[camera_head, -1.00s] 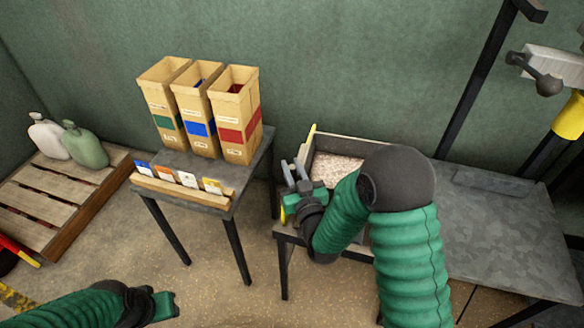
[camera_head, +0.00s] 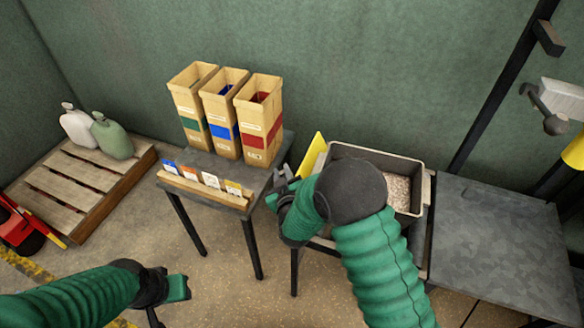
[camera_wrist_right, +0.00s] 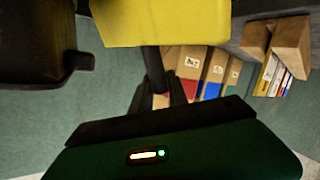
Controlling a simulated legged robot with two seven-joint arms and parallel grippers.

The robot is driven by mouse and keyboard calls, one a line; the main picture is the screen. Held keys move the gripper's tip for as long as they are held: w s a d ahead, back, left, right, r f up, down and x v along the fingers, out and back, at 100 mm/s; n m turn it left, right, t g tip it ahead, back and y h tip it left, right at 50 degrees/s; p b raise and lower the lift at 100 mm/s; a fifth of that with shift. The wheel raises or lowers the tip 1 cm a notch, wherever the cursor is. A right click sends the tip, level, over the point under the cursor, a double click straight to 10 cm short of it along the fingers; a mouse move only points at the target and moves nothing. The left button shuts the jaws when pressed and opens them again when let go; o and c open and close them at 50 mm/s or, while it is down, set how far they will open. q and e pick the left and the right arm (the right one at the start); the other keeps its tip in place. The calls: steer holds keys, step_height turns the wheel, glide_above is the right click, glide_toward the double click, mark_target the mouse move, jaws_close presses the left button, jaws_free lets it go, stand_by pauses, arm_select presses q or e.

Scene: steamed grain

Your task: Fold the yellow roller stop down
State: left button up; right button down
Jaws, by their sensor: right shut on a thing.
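The yellow roller stop (camera_head: 312,155) is a flat panel standing tilted at the left end of the grey bin on the right-hand table. My right gripper (camera_head: 284,181) is at the panel's left side, shut on it; my arm covers the panel's lower part. In the right wrist view the yellow stop (camera_wrist_right: 165,22) fills the top middle, with the dark gripper fingers (camera_wrist_right: 160,88) just below it; the contact is not clear. My left gripper (camera_head: 180,288) is low at the left, away from the tables, and its jaws are too small to read.
The grey bin (camera_head: 419,170) holds pale grain. Left of it, a small table (camera_head: 213,163) carries three cardboard boxes (camera_head: 222,108) and a wooden card rack (camera_head: 200,190). A pallet (camera_head: 60,190) with two jugs stands at far left. The metal table top (camera_head: 500,235) at right is clear.

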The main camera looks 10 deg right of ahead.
steer(key=shift+w+a+f+n+g+p, duration=0.3)
steer(key=shift+w+a+f+n+p, duration=0.15)
steer(key=shift+a, duration=0.3)
steer(key=shift+f, duration=0.1)
steer(key=c, duration=1.3)
jaws_free()
steer(key=p+v, duration=0.3)
steer(key=v, duration=1.4)
steer(key=shift+a, duration=0.2)
steer(key=shift+w, duration=0.15)
